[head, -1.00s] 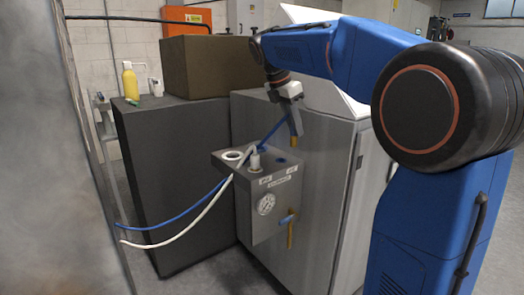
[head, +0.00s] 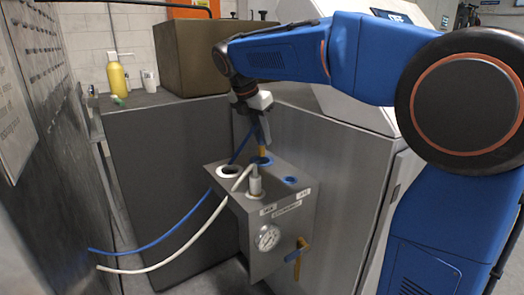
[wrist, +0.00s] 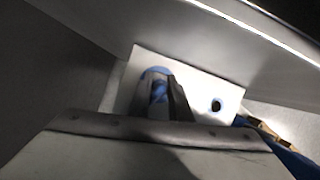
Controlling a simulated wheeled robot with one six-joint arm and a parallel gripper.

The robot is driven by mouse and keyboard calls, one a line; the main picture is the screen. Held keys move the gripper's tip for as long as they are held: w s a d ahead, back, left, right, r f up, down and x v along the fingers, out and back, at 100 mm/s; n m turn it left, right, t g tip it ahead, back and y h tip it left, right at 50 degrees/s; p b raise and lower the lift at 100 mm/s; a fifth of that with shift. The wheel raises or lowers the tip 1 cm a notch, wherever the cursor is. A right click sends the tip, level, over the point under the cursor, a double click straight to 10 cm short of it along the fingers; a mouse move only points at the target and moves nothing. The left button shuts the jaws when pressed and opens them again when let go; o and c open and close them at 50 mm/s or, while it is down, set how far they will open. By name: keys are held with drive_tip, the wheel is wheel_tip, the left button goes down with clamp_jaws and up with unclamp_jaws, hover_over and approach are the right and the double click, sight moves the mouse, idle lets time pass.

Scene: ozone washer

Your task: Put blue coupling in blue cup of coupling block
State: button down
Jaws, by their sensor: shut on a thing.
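My gripper (head: 261,121) is shut on the blue coupling (head: 262,146), whose brass-coloured end points down, roughly upright. The blue hose runs from it to the lower left. The coupling's lower end lines up with the rear blue cup (head: 262,161) on top of the grey coupling block (head: 283,220). I cannot tell whether it is just above the cup or inside it. In the wrist view, blue (wrist: 158,92) shows between my fingers, with the blue cup rim (wrist: 156,71) behind them. A second blue-ringed opening (head: 290,181) lies to the right and is empty.
A white-ringed opening (head: 230,171) and an upright white coupling (head: 255,184) with a white hose are close by on the block. A gauge (head: 267,238) and a valve handle (head: 298,249) are on its front. A steel cabinet (head: 335,165) stands behind.

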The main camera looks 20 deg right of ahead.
sight(262, 155)
drive_tip(key=shift+f, duration=2.35)
drive_tip(key=shift+f, duration=0.1)
drive_tip(key=c, duration=1.6)
unclamp_jaws()
drive_tip(key=v, duration=1.2)
drive_tip(key=shift+s, duration=0.1)
